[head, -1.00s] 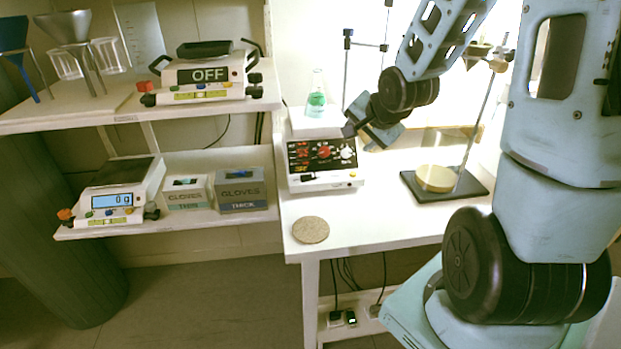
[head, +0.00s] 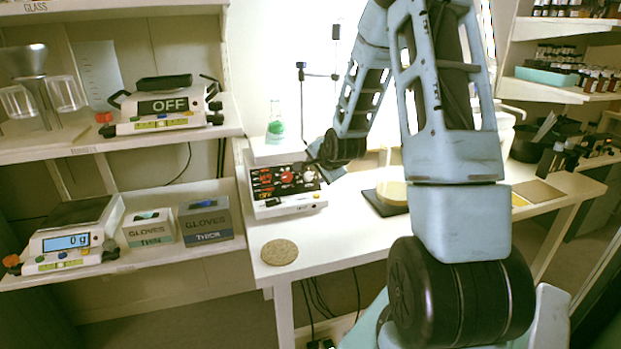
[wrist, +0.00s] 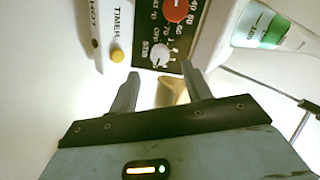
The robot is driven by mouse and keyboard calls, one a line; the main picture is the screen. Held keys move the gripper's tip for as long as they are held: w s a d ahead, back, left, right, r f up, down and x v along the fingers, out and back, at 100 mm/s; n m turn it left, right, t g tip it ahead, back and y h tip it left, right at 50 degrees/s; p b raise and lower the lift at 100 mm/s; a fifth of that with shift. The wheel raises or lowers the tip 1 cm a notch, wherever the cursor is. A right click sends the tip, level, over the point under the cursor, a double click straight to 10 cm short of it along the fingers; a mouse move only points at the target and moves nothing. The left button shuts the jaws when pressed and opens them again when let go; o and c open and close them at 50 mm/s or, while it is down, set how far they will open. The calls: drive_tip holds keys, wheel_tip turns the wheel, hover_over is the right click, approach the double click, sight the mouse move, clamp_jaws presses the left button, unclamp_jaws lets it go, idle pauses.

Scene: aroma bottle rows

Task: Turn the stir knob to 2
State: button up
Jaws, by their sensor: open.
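The hot plate stirrer (head: 289,207) stands on the white bench with a flask of green liquid (head: 276,128) on its top. Its dark front panel carries a red knob (head: 264,177) and a white knob (head: 286,178). In the wrist view the white stir knob (wrist: 160,56) sits beside the STIR lettering, with the red knob (wrist: 177,9) above it. My gripper (wrist: 160,80) is open and empty. Its fingertips lie just below the white knob in that view, one to each side, apparently not touching it. The knob's exact setting is too small to read. In the head view my fingers are hard to make out.
A yellow button (wrist: 117,56) sits beside the TIMER lettering. A round cork mat (head: 279,252) lies at the bench's front. Shelves at left hold a scale (head: 72,241) and glove boxes (head: 206,218).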

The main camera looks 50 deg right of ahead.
sight(310, 175)
drive_tip(key=x, duration=0.6)
drive_tip(key=shift+r, duration=0.1)
drive_tip(key=shift+c, duration=0.3)
drive_tip(key=c, duration=0.9)
